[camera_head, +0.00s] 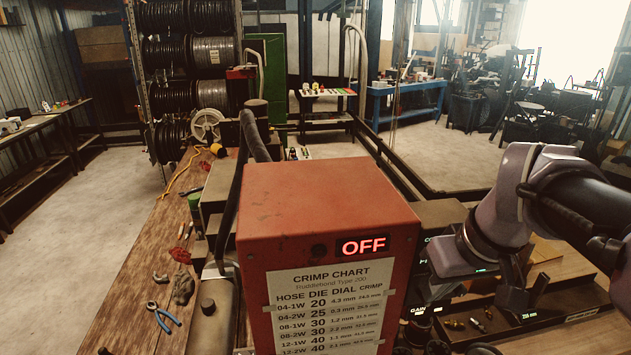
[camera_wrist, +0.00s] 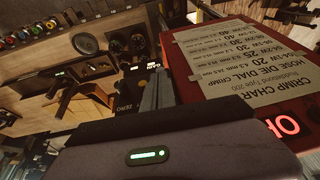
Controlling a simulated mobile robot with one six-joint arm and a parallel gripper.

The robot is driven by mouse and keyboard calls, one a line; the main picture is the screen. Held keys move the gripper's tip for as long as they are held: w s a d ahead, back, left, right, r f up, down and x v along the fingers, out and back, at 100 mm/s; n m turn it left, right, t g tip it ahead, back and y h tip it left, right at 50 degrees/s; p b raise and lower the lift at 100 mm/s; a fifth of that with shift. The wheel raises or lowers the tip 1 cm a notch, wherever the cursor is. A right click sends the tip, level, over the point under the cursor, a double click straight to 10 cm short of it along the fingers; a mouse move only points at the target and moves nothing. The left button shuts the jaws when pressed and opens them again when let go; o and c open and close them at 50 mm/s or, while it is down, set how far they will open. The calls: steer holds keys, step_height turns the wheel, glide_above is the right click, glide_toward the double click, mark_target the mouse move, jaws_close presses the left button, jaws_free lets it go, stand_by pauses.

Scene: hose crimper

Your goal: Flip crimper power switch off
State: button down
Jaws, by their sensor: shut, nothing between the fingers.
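The crimper is a red box (camera_head: 330,205) in the middle of the head view. Its red display (camera_head: 363,246) reads OFF; part of it also shows at the right of the wrist view (camera_wrist: 289,126). My gripper (camera_wrist: 157,85) is shut and empty, its grey fingers beside the crimper's red side near dark panels labelled ZERO and GAIN. In the head view the fingertips are not clearly seen behind the crimper's right edge. I cannot make out the power switch; the fingers or the box may hide it.
A crimp chart (camera_head: 330,305) is taped to the crimper's front. Blue-handled pliers (camera_head: 163,315) lie on the wooden bench at left. A dark tray (camera_head: 500,320) with small brass fittings is at right. Hose reels (camera_head: 190,50) stand behind.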

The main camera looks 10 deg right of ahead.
steer(key=t+b, duration=0.1)
steer(key=b, duration=0.3)
steer(key=s+f+t+b, duration=0.1)
steer(key=t+b, duration=0.1)
steer(key=b, duration=0.3)
steer(key=shift+f+t, duration=0.2)
steer(key=shift+t, duration=0.1)
steer(key=shift+r, duration=0.1)
steer(key=shift+s+r+p, duration=0.1)
steer(key=shift+r+p, duration=0.4)
steer(key=shift+r, duration=0.15)
